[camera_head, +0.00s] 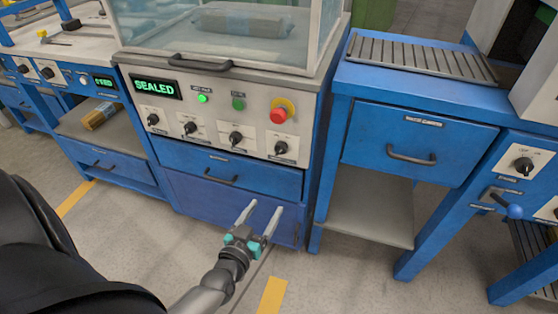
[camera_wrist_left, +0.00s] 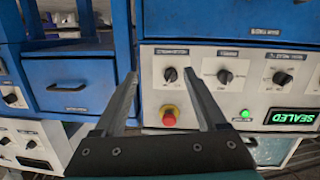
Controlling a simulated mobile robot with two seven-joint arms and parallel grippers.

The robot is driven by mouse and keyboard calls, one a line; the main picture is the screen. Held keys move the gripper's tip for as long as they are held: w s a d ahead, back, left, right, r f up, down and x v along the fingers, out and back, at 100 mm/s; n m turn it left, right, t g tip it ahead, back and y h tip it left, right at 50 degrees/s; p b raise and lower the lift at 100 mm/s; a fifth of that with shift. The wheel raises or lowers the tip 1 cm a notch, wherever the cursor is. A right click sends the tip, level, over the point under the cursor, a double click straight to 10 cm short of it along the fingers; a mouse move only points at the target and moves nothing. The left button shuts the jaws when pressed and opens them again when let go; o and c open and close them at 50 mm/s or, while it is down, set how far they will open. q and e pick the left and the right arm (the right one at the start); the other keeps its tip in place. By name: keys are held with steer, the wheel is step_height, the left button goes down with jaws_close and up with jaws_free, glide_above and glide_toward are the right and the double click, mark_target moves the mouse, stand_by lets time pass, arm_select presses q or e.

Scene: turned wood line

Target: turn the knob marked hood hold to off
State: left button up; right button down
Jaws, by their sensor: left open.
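The sealing station's front panel carries a row of several black knobs: a far-left knob (camera_head: 152,119), a second knob (camera_head: 190,127), a third knob (camera_head: 235,138) and a right-end knob (camera_head: 280,147). Their labels are too small to read, so I cannot tell which is hood hold. My left gripper (camera_head: 262,208) is open and empty, low in front of the blue door below the panel. The left wrist view looks upside down; there the right-end knob (camera_wrist_left: 170,74) shows between the open fingers (camera_wrist_left: 162,78), apart from them. My right gripper is out of view.
A red stop button (camera_head: 278,114) sits above the right-end knob. A green SEALED display (camera_head: 155,88) and green lamp (camera_head: 203,98) are at the panel's left. A blue drawer (camera_head: 232,173) with a protruding handle lies below the knobs. A blue bench (camera_head: 420,140) stands to the right.

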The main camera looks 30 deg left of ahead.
arm_select(q)
step_height(320, 180, up, 4)
steer(key=a+r+n+t+y, duration=0.1)
steer(key=a+t, duration=0.1)
steer(key=b, duration=0.5)
glide_toward(278, 152)
steer(key=shift+g+y, duration=0.3)
steer(key=x, duration=0.6)
steer(key=shift+w+d+r, duration=0.1)
steer(key=shift+w+r, duration=0.05)
steer(key=shift+w, duration=1.1)
steer(key=shift+w+a+b, duration=0.35)
steer(key=shift+w, duration=0.3)
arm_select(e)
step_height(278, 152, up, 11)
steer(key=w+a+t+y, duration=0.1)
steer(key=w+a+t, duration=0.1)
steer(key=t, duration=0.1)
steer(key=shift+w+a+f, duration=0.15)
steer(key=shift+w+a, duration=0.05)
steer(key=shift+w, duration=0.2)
arm_select(q)
jaws_close()
